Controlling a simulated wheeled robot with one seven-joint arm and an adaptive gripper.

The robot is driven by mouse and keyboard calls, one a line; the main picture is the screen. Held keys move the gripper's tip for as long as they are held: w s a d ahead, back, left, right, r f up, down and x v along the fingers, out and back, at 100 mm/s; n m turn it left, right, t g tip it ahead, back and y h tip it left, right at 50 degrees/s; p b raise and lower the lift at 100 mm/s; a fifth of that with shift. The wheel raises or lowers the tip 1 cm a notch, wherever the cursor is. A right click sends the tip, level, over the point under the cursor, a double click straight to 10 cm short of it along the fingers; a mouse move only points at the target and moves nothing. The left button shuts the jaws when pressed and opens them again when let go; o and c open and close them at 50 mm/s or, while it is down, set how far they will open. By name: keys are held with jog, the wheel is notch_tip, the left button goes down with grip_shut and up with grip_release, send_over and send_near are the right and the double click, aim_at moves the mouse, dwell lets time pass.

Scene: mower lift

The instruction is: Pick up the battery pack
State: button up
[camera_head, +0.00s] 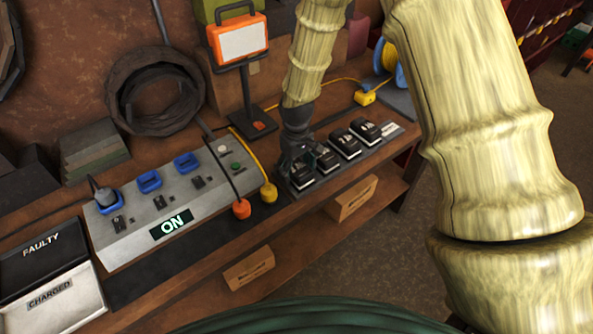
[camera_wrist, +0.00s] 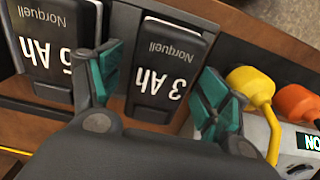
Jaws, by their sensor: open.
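Black battery packs stand in a row on a dark rack (camera_head: 392,139) in the head view. In the wrist view, a pack marked "Norquell 3 Ah" (camera_wrist: 165,62) lies between the two teal fingers of my gripper (camera_wrist: 158,88). The fingers are apart, one on each side of this pack; whether they touch it I cannot tell. A second pack, its "Ah" label (camera_wrist: 52,45) partly hidden, sits to its left. In the head view my gripper (camera_head: 296,152) is over the near-left end of the row, covering part of the nearest pack (camera_head: 303,181).
A grey power panel (camera_head: 130,232) with blue sockets and an "ON" display stands left of the rack. Yellow (camera_head: 268,192) and orange (camera_head: 241,209) plugs are close beside the row. A work lamp (camera_head: 240,42) stands behind. FAULTY (camera_head: 40,262) and CHARGED (camera_head: 50,305) trays are at lower left.

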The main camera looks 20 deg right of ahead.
jog(key=shift+w+f, duration=0.1)
jog(key=shift+f, duration=0.1)
jog(key=shift+r, duration=0.1)
jog(key=c, duration=1.5)
jog(key=shift+o, duration=0.2)
jog(key=shift+r, duration=0.1)
